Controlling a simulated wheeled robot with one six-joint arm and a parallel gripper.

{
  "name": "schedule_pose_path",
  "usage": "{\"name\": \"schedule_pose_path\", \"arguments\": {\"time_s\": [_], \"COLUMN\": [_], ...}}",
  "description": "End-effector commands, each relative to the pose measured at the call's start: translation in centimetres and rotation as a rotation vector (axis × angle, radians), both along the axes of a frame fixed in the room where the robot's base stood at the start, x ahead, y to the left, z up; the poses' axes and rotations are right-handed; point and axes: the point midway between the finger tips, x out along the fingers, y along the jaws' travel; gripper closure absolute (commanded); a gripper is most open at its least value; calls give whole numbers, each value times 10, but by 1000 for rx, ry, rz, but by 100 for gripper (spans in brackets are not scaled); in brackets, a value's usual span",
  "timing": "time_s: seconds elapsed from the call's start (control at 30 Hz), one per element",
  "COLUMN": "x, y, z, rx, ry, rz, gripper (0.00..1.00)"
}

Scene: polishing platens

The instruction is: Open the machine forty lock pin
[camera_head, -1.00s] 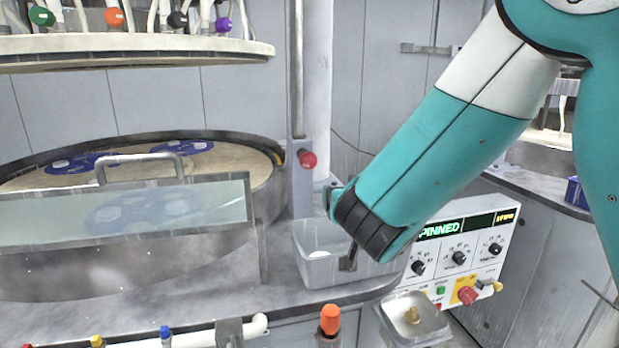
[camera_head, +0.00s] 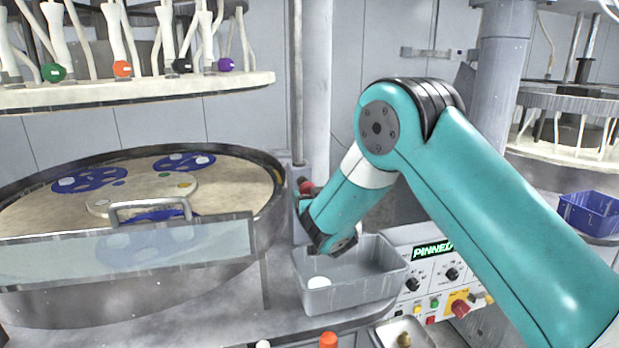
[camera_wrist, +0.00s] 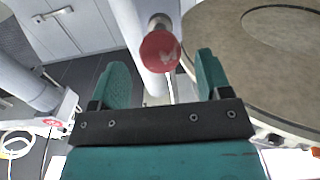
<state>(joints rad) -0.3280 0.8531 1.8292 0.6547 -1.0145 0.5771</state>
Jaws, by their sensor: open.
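The lock pin shows as a red round knob (camera_head: 307,187) on the grey post at the right edge of the round machine, partly hidden by my arm. In the wrist view the red knob (camera_wrist: 160,52) faces me, with worn light spots and a metal collar behind it. My gripper (camera_wrist: 162,74) is open, one teal finger on each side of the knob in the picture. The knob lies at or just beyond the fingertips, with gaps on both sides. In the head view my gripper's tips are mostly hidden beside the post.
A grey bin (camera_head: 365,292) stands below my wrist, with a white round item in it. The control panel (camera_head: 440,270) at right has a green display reading "PINNED". A clear guard with a handle (camera_head: 150,208) fronts the platen (camera_head: 235,185). A blue crate (camera_head: 590,213) is far right.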

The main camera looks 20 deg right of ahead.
Motion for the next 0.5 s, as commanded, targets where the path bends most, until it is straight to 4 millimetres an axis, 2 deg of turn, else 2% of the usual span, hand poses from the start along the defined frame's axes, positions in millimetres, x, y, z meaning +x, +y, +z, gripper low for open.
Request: {"name": "schedule_pose_path", "arguments": {"time_s": [0.1,0.2,0.5], "x": [17,25,30], "y": [-1,0,0], "z": [3,1,-1], "rx": [1,0,0], "ry": [1,1,1], "rz": [-3,-1,0], "gripper": [29,29,29]}}
